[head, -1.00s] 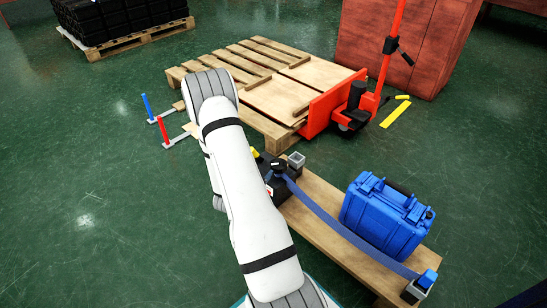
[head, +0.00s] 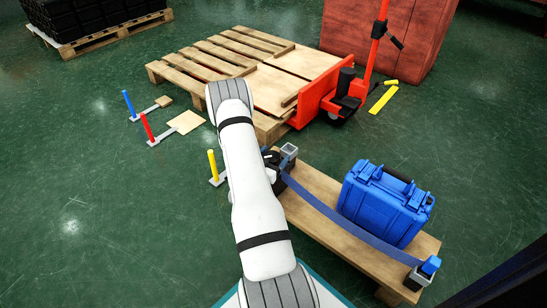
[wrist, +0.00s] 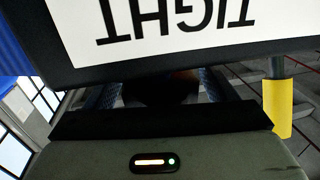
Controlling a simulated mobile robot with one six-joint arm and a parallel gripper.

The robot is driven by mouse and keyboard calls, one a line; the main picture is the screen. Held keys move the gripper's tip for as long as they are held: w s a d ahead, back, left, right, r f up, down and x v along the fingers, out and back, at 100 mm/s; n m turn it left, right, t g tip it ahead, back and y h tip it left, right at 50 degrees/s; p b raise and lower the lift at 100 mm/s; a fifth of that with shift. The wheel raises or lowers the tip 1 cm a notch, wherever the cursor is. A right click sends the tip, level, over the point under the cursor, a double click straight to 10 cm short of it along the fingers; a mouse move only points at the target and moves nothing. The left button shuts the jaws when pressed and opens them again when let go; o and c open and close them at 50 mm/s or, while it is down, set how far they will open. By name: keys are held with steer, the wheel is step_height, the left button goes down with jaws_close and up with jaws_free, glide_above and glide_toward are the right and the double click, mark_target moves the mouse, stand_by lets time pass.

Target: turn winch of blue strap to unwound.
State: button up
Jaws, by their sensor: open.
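The blue strap (head: 335,218) runs along a low wooden bench (head: 325,196), in front of a blue case (head: 385,203). Its dark winch (head: 273,167) is at the far left end, partly hidden by my arm in the head view. In the wrist view, a black-edged plate (wrist: 190,30) with upside-down lettering "TIGHT" fills the top, close to the camera. My gripper (wrist: 160,88) is open; two blue-grey textured pads show apart below the plate, with a dark shape between them. I cannot tell whether that shape is the winch handle. My gripper is hidden behind my arm in the head view.
Yellow (head: 213,166), red (head: 148,128) and blue (head: 129,105) posts stand left of my arm. A wooden pallet (head: 215,60) and an orange pallet jack (head: 318,95) are behind. A metal bracket (head: 416,277) holds the strap's right end.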

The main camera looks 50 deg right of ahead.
steer(key=shift+d, duration=0.3)
steer(key=c, duration=0.9)
steer(key=shift+w, duration=0.15)
steer(key=shift+c, duration=0.5)
